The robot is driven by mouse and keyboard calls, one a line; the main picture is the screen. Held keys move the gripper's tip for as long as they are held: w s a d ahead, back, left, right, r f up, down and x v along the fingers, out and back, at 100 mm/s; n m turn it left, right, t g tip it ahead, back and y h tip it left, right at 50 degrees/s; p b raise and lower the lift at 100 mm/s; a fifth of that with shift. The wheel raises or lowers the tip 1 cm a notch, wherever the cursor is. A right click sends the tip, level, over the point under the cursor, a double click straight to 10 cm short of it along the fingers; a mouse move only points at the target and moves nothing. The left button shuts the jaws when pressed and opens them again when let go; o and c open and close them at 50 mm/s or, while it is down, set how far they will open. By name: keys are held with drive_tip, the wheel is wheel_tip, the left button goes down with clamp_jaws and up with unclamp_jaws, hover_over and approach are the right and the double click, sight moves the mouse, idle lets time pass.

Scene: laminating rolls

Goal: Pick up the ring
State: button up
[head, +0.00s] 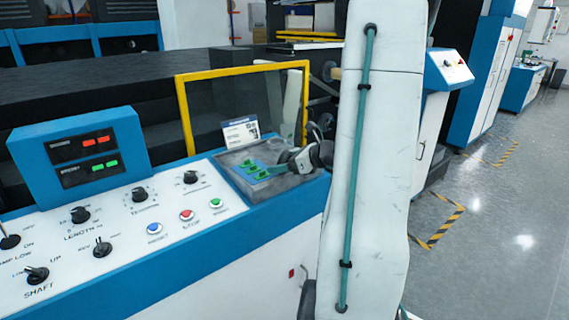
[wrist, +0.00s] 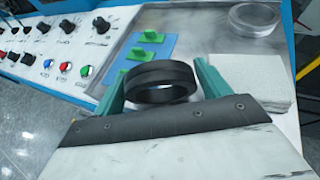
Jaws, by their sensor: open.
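The black ring (wrist: 162,82) lies on the grey metal tray (wrist: 215,42) in the wrist view. My gripper (wrist: 160,70) is open, with one green finger on each side of the ring. Small gaps seem to show between the fingers and the ring, so I see no firm hold. In the head view my gripper (head: 279,168) is low over the tray (head: 232,160) at the end of the console; the ring cannot be made out there.
A blue mat (wrist: 138,62) with green pieces (wrist: 150,37) lies left of the ring. A clear round dish or ring (wrist: 254,20) and a pale block (wrist: 245,82) are to the right. A yellow-framed guard (head: 181,110) stands behind the tray. Console knobs and buttons (head: 186,215) are nearby.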

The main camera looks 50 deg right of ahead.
drive_tip(key=c, duration=0.8)
drive_tip(key=shift+r, duration=0.15)
